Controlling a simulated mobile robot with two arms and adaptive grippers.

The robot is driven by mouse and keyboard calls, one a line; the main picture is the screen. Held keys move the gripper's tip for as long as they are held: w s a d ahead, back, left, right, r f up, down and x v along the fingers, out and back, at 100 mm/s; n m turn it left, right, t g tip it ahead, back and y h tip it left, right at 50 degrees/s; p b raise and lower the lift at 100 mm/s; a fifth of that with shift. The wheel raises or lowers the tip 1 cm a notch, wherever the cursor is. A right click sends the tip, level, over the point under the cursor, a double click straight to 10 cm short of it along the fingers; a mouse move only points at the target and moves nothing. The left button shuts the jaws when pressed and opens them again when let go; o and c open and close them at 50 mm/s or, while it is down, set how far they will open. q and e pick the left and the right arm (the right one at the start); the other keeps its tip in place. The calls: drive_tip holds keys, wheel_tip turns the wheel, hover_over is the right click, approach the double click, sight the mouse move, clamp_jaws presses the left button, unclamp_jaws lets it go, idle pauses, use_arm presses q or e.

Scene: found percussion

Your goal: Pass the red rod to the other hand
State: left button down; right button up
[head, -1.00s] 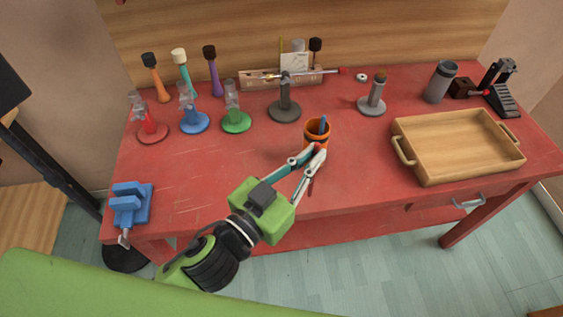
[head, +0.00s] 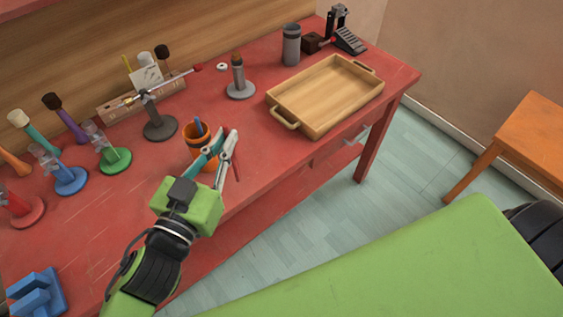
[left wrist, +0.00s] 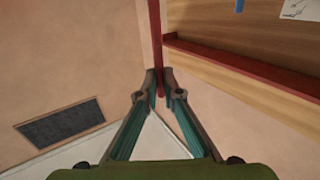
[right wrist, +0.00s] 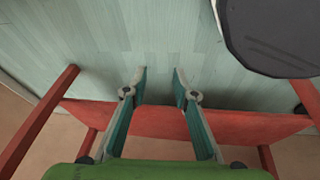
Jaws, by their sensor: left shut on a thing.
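My left gripper (head: 225,137) is shut on the red rod (head: 236,168), in front of the orange cup in the head view. The fingers cover part of the rod there. In the left wrist view, the rod (left wrist: 155,40) runs up from between the fingertips (left wrist: 159,80). My right gripper (right wrist: 160,72) shows only in its own wrist view. Its fingers are apart with nothing between them, above pale floorboards.
An orange cup (head: 190,158) with a blue item stands behind my left gripper. A wooden tray (head: 330,95) lies to the right on the red table (head: 255,165). Several stands are at the left and back. An orange table (head: 535,135) is at the far right.

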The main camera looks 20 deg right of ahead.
drive_tip(key=w+d+r+t, duration=0.2)
drive_tip(key=w+d+r, duration=0.1)
drive_tip(key=w+r, duration=0.4)
drive_tip(key=w+d+r+t, duration=0.35)
drive_tip(key=w+r, duration=0.25)
drive_tip(key=w, duration=0.3)
drive_tip(key=w+a+r+n+t+y, duration=0.1)
drive_tip(key=w+r, duration=0.3)
drive_tip(key=r, duration=0.2)
drive_tip(key=w+r+n+t+y, duration=0.1)
drive_tip(key=w+r, duration=0.2)
drive_tip(key=r, duration=0.3)
drive_tip(key=s+a+r+n+y, duration=0.15)
drive_tip(key=a+r+y, duration=0.25)
drive_tip(key=a+r, duration=0.5)
drive_tip(key=a+r+n+y, duration=0.3)
drive_tip(key=a+r+y, duration=0.15)
drive_tip(key=r, duration=0.85)
drive_tip(key=s+a+r+n+y, duration=0.15)
drive_tip(key=a+r+y, duration=0.25)
drive_tip(key=a+r, duration=0.6)
drive_tip(key=w+d+r+x, duration=0.1)
drive_tip(key=x, duration=1)
drive_tip(key=shift+w+r, duration=0.2)
drive_tip(key=shift+r, duration=0.05)
drive_tip(key=shift+d, duration=0.15)
